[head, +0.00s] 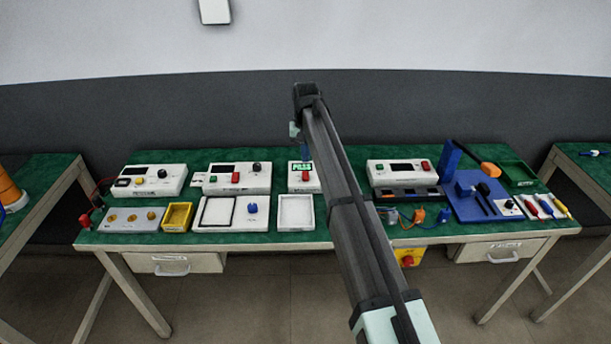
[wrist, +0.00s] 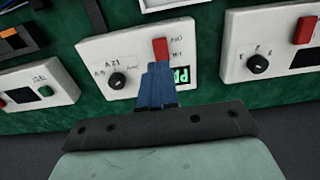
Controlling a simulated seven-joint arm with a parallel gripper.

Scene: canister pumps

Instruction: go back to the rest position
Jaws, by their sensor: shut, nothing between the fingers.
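My gripper shows in the wrist view (wrist: 156,76) as two blue fingers, shut together with nothing between them. In that view the fingers are in front of a white panel box (wrist: 118,62) with a black knob, a red control and a lit green display. The fingers overlap the box in the picture, and I cannot tell whether they touch it. In the head view my arm reaches out over the bench, and the same kind of box (head: 295,186) with a green display shows partly behind it. The fingers are mostly hidden there.
The green bench (head: 290,238) holds several white instrument boxes, including one at left centre (head: 237,181) and one at right (head: 396,180). A yellow tray (head: 178,216) and white tray (head: 296,212) stand in front. A blue stand (head: 465,207) is at right. The air above the bench looks clear.

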